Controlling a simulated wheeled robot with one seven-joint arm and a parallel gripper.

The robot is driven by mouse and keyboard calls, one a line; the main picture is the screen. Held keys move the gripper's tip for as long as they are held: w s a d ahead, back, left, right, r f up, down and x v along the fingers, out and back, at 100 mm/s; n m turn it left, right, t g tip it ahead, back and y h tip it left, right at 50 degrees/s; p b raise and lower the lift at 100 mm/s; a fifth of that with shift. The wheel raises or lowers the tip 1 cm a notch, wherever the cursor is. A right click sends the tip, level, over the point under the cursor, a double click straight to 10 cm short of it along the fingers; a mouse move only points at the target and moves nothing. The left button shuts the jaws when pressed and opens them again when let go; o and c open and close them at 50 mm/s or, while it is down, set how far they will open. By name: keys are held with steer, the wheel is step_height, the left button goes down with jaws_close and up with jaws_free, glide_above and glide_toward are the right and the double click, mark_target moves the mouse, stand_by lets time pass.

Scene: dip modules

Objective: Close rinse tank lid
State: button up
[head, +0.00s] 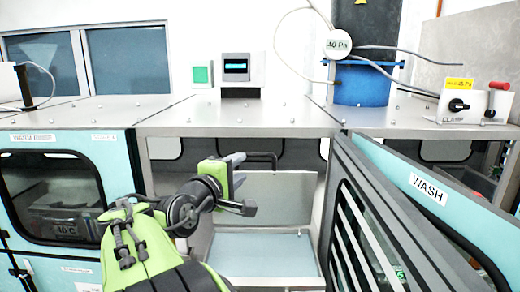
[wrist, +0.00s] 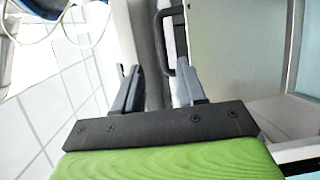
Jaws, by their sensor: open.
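In the head view a flat grey panel (head: 282,190), which looks like the rinse tank lid, stands raised inside the open bay. A black bar handle (head: 262,155) is at its upper left. Below it is a pale blue surface (head: 262,256) in a light frame. My gripper (head: 246,183) is open and empty, left of the panel and close to the handle. In the wrist view the handle (wrist: 166,42) lies just beyond my fingertips (wrist: 158,78), nearer the right finger, and the pale panel (wrist: 235,50) is to the right. Whether a finger touches the handle cannot be told.
An open door (head: 385,215) marked WASH stands to the right of the bay. A closed teal cabinet (head: 60,195) with a dark window is at left. The metal top (head: 240,115) runs above the bay, with a blue cylinder (head: 362,85) on it.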

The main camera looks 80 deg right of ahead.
mark_target(257, 156)
steer(key=d+p, duration=0.1)
steer(key=d, duration=0.3)
steer(key=s+d+p, duration=0.1)
steer(key=d, duration=0.3)
steer(key=s+d, duration=0.1)
steer(key=d, duration=0.3)
steer(key=shift+d+f+p, duration=0.2)
steer(key=shift+d+p, duration=0.1)
steer(key=shift+p, duration=0.1)
steer(key=shift+s+d+f, duration=0.15)
steer(key=shift+d+f, duration=0.1)
steer(key=shift+d, duration=0.3)
steer(key=shift+a, duration=0.15)
steer(key=shift+c, duration=1.1)
jaws_close()
